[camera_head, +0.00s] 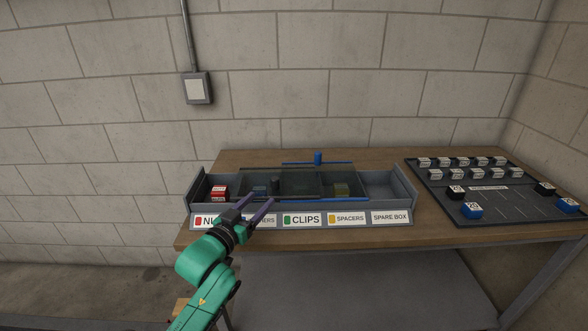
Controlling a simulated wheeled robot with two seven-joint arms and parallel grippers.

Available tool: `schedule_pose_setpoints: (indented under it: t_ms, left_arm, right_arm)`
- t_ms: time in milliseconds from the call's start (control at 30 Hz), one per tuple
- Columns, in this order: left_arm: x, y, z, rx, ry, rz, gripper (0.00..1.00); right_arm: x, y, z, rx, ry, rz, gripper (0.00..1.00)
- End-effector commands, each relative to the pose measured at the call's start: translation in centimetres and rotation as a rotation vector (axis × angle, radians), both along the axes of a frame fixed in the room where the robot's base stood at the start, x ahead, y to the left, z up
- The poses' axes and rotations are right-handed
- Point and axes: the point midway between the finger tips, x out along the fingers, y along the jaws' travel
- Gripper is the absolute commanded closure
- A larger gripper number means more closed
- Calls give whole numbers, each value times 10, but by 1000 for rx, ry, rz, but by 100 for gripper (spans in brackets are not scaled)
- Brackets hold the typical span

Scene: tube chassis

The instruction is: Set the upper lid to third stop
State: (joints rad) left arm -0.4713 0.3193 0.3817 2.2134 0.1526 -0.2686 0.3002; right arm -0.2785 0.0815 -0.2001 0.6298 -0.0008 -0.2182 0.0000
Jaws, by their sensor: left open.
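A long grey box (403,183) with labelled compartments lies on the bench. Dark see-through lid panels (297,182) cover its middle and seem to overlap; their exact edges are hard to tell. A blue knob (318,158) stands at the back of the box beside a blue strip, and a dark knob (275,186) stands nearer the front. My left gripper (270,198) is open, with purple fingers pointing right over the front edge, just in front of the dark knob. Contact with the knob is not clear. My right gripper is not in view.
Red pieces (219,192) lie in the uncovered left compartment, and a yellowish piece (341,189) shows to the right. The rightmost compartment looks empty. A dark board (450,205) with labelled blocks lies on the right of the wooden bench (235,158). A block wall stands behind.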

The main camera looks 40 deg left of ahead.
Motion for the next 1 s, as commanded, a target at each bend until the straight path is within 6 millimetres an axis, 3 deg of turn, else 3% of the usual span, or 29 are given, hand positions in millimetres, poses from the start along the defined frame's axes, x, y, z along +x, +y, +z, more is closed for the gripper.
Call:
schedule_pose_setpoints:
  t_ms: [133, 300, 400, 467, 600, 733, 1000]
  left_arm:
    - [12, 2, 3, -1, -5, 0, 38]
    - [52, 10, 4, 0, -6, 1, 38]
    - [79, 15, 3, 0, -5, 1, 38]
    - [95, 17, 3, 1, -5, 1, 38]
    - [125, 23, 0, -1, -2, 2, 38]
    - [140, 25, -1, 0, -2, 1, 38]
    - [143, 26, -2, 0, -1, 1, 38]
  right_arm:
    - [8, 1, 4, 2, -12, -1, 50]
    - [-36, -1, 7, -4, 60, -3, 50]
    - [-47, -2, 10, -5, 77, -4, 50]
    - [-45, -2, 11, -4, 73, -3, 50]
    - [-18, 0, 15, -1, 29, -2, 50]
    - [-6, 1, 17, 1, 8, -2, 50]
    - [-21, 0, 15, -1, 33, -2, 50]
